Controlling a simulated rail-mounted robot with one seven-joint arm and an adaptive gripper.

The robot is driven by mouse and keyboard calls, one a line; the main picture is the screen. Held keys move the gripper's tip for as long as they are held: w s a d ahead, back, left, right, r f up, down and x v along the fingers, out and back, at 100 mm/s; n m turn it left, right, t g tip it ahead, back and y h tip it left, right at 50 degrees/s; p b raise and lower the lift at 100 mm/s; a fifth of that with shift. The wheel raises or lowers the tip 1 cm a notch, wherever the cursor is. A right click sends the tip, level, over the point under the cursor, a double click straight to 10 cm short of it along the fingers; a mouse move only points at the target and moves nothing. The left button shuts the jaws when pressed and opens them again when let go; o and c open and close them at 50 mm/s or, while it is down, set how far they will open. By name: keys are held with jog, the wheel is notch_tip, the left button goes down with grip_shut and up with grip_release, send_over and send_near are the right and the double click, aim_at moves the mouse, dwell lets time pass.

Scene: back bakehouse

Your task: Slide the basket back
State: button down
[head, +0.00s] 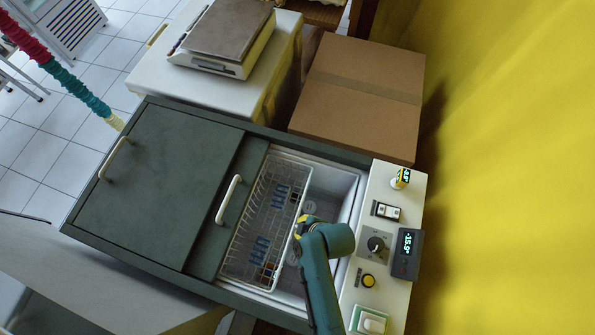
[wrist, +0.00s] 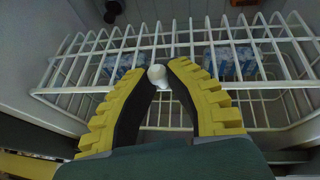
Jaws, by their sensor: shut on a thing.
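The white wire basket (head: 286,160) hangs in the open part of a chest freezer (head: 362,185), against the left of the opening beside the sliding lid. Blue and white packs (head: 265,245) lie inside it. My gripper (head: 301,226) is at the basket's right long side. In the wrist view, my gripper's (wrist: 160,72) yellow, black-padded fingers are shut on a small white knob (wrist: 157,73) at the basket's near rim (wrist: 100,90). The basket's wires run across behind the fingers. How the knob joins the rim is partly hidden by the fingers.
Dark green sliding lids (head: 160,185) with pale handles (head: 229,199) cover the freezer's left. Free well space (head: 335,185) lies right of the basket. A control panel (head: 385,240) edges the right. A cardboard box (head: 360,90) and a scale (head: 225,40) stand behind.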

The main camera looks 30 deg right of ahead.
jog(key=c, duration=1.1)
grip_release()
jog(key=v, duration=1.2)
